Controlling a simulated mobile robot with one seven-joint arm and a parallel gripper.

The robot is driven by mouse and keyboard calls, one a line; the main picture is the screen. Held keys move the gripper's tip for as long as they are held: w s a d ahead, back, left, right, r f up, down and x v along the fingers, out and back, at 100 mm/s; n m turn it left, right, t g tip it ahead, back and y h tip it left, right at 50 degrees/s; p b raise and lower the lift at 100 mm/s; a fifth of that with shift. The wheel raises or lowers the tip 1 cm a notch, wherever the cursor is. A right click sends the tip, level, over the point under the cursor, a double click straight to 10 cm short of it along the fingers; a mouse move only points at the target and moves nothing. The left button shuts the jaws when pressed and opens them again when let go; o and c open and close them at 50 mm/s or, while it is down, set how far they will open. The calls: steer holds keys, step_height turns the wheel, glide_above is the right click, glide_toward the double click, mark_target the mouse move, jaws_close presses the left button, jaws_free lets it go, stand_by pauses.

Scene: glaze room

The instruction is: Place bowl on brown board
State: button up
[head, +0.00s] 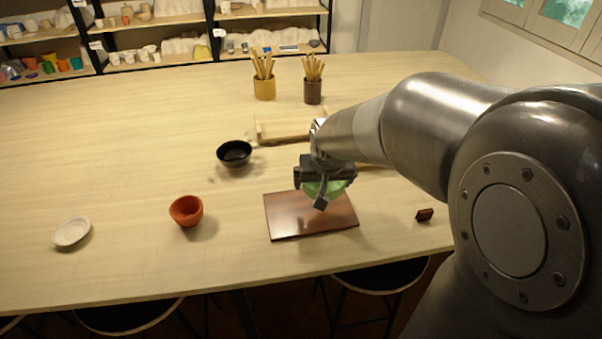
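A green bowl (337,188) is at my gripper (320,196), above the far part of the brown board (290,222). One finger comes down over the near side of the bowl, and the gripper appears shut on its rim. The gripper body hides much of the bowl. I cannot tell whether the bowl touches the board. The board lies flat near the table's front edge, and its visible surface is bare. A black bowl (235,153) stands upright to the left of the gripper, farther back.
An orange cup (186,211) and a white saucer (72,232) stand left of the board. A small dark brown block (425,215) lies to its right. A wooden tray (285,139) and two tool-filled pots (264,88) (313,91) stand behind. The table's left is largely clear.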

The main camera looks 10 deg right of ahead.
mark_target(310, 184)
steer(key=a, duration=0.1)
steer(key=w+a+f, duration=0.1)
steer(key=f, duration=0.1)
steer(key=shift+w+a, duration=0.25)
steer(key=shift+a, duration=0.15)
steer(key=shift+f, duration=1.95)
steer(key=o, duration=0.7)
steer(key=shift+f, duration=0.15)
steer(key=shift+o, duration=0.3)
